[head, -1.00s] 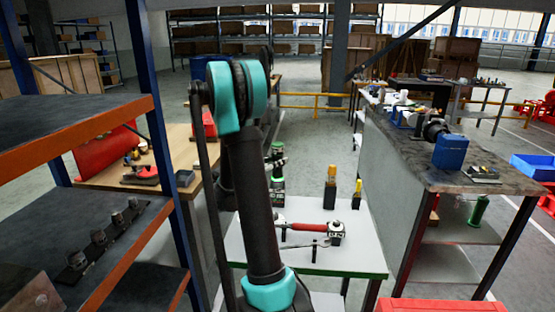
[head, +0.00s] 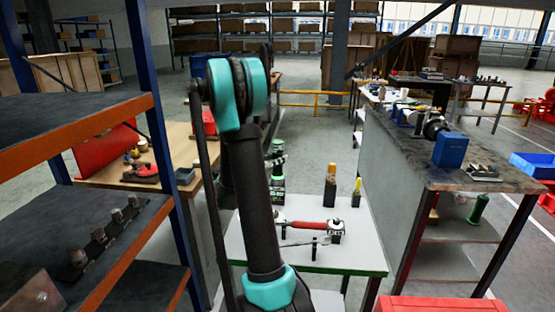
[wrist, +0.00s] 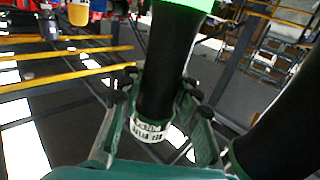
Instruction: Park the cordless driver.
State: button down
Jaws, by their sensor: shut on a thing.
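The cordless driver, as I take it, is a black cylinder with a bright green end (wrist: 170,50). It runs down the middle of the wrist view, with a white label band near its lower end. My gripper (wrist: 159,92) is shut on the black part, with one finger on each side. In the head view, a green-and-black form (head: 278,183) shows just right of my arm, at the far left corner of the white table (head: 350,255). My arm and the small size hide how the driver meets its support there. I cannot tell whether it touches a holder.
A red-handled tool (head: 308,227) and a spanner (head: 305,241) lie on the table's supports. A blue-posted shelf (head: 75,125) is close on the left; a grey bench (head: 480,178) is on the right.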

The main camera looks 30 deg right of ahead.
jog(key=shift+f, duration=1)
jog(key=c, duration=1)
grip_release()
jog(key=s+a, duration=0.2)
jog(key=a, duration=0.9)
jog(key=shift+a, duration=0.4)
jog(key=shift+s, duration=0.1)
